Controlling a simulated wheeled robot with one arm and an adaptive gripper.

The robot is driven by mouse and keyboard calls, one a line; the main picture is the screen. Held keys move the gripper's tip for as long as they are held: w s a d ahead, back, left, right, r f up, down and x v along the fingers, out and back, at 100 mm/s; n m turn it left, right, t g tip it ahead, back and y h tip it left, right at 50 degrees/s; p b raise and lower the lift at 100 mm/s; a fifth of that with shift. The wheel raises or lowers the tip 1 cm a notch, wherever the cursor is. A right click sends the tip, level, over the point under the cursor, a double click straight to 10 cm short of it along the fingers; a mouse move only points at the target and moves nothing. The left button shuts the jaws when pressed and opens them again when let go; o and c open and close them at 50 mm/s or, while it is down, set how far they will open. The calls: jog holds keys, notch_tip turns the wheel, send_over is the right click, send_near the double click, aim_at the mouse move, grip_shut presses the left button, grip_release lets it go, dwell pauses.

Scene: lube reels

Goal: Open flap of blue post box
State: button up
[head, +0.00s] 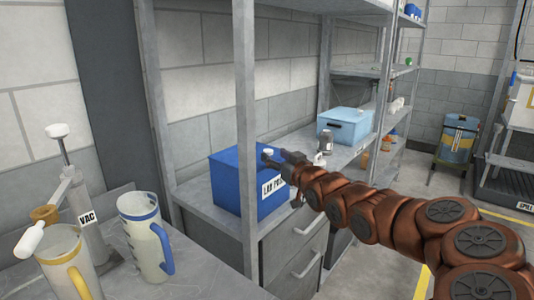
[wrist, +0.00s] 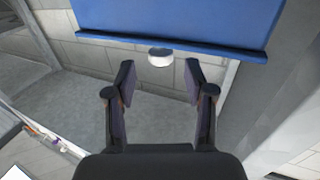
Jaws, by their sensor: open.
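The blue post box (head: 232,182) stands on the grey shelf counter, with a white label reading "LAB PO…" on its front, partly covered by a shelf post and my arm. A small white knob (head: 268,152) shows at its top edge beside my gripper (head: 280,160). In the wrist view a blue panel (wrist: 175,18) with a raised lip fills the top, and the white knob (wrist: 160,57) sits just below that lip. My gripper (wrist: 160,78) is open, its fingertips on either side of the knob's line, holding nothing. I cannot tell whether the fingers touch the knob. The flap looks shut.
A grey shelf post (head: 247,130) stands in front of the box. A dark jar (head: 326,141) and a light blue bin (head: 344,126) stand farther along the counter. At the left are a VAC pump (head: 88,205) and a jug with a blue handle (head: 146,240). Drawers are below.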

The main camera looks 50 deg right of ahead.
aim_at(270, 153)
jog(key=shift+x, duration=2.45)
jog(key=shift+a, duration=0.1)
jog(key=shift+c, duration=0.4)
grip_shut()
